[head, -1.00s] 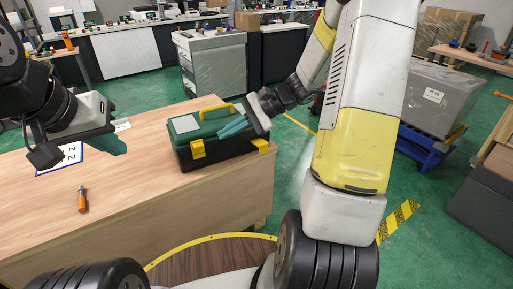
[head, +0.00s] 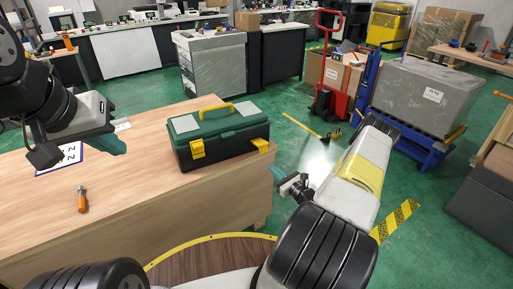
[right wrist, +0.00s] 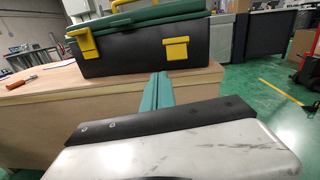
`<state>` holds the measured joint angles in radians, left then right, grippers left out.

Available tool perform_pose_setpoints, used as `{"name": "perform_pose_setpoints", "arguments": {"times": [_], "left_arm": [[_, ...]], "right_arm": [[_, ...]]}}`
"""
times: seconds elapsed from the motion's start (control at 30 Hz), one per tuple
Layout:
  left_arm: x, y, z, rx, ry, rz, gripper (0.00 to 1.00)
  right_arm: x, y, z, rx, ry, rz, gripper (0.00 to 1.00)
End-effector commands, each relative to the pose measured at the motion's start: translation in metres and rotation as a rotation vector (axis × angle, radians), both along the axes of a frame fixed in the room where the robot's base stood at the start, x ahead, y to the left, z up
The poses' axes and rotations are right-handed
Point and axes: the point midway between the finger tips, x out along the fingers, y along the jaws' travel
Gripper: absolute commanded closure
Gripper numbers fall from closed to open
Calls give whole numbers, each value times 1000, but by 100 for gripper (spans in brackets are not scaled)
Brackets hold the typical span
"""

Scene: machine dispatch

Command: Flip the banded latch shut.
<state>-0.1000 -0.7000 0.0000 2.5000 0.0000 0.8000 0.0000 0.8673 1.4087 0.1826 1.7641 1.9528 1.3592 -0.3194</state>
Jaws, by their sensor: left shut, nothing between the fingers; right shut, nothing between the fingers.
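The dark toolbox with a green lid (head: 232,148) stands upright on the wooden table, its yellow handle on top. Its front has a left yellow latch (head: 197,149) and a right yellow latch (head: 262,145). In the right wrist view the left latch (right wrist: 86,43) reaches up to the lid edge and the right latch (right wrist: 176,49) lies on the black body. I cannot make out a band on either. My right gripper (head: 276,171) is shut and empty, off the box's right front; its teal fingers (right wrist: 157,92) point toward the box. My left gripper (head: 112,146) is shut and empty over the table's left.
An orange-handled tool (head: 82,200) and a printed sheet (head: 70,157) lie on the table (head: 150,200). The table's edge runs just in front of the box. A red pallet jack (head: 322,75) and a blue cart with a grey crate (head: 425,95) stand to the right.

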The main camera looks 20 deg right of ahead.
Motion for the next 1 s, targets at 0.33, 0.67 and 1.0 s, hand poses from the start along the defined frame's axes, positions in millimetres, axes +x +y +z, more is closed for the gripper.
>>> {"name": "perform_pose_setpoints", "arguments": {"times": [0.33,0.67,1.0], "left_arm": [[0,0,0,0,0,0,100],[0,0,0,0,0,0,100],[0,0,0,0,0,0,100]], "right_arm": [[-15,-25,-50,67,48,-160,100],[-14,-24,-50,66,48,-158,100],[37,-10,-50,64,46,-154,100]]}}
